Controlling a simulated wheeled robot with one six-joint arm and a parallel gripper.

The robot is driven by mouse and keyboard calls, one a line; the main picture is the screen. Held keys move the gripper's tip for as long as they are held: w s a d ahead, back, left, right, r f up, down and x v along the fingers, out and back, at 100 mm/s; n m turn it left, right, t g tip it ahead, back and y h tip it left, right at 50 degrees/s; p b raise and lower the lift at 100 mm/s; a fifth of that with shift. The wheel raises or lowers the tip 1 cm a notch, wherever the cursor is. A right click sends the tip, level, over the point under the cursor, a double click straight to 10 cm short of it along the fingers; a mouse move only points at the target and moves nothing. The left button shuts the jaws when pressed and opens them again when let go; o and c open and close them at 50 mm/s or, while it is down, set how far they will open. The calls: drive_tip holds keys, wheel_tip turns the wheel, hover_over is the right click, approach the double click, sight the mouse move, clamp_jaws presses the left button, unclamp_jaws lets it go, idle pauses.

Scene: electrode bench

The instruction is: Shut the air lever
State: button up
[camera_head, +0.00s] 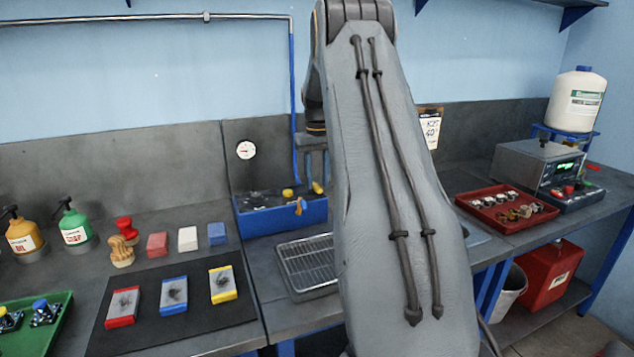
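A blue box (262,218) with a dark top stands at the back of the bench, left of my arm. A blue hose drops to it from the wall pipe. My gripper (314,165) hangs point down just above the box's right end, partly hidden by my arm. Whether it touches a handle is unclear, as is its opening.
A wire rack (306,262) lies in front of the box. A black mat (240,334) with coloured blocks lies to the left. A red tray (478,212) and a metered device (538,165) stand to the right. My large grey arm covers the middle.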

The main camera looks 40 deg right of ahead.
sight(317, 186)
wheel_tip(317, 186, up, 7)
drive_tip(key=shift+f+b, duration=0.1)
drive_tip(key=shift+b, duration=0.8)
drive_tip(key=s+a+f+n, duration=0.1)
drive_tip(key=s+a+f, duration=0.1)
drive_tip(key=a, duration=0.6)
drive_tip(key=s+a+f, duration=0.3)
drive_tip(key=a, duration=0.4)
drive_tip(key=s+a+f+n, duration=0.1)
drive_tip(key=s+a+f, duration=0.1)
drive_tip(key=a, duration=0.6)
drive_tip(key=shift+n+t, duration=0.6)
drive_tip(key=shift+n, duration=0.2)
drive_tip(key=s+a+f, duration=0.2)
drive_tip(key=s+a, duration=0.3)
drive_tip(key=s, duration=0.1)
drive_tip(key=s+a+f, duration=0.3)
drive_tip(key=s+a, duration=0.1)
drive_tip(key=s, duration=0.3)
drive_tip(key=s+a+f, duration=0.3)
drive_tip(key=s+a, duration=0.2)
drive_tip(key=s, duration=0.2)
drive_tip(key=shift+a, duration=0.35)
drive_tip(key=shift+w, duration=0.1)
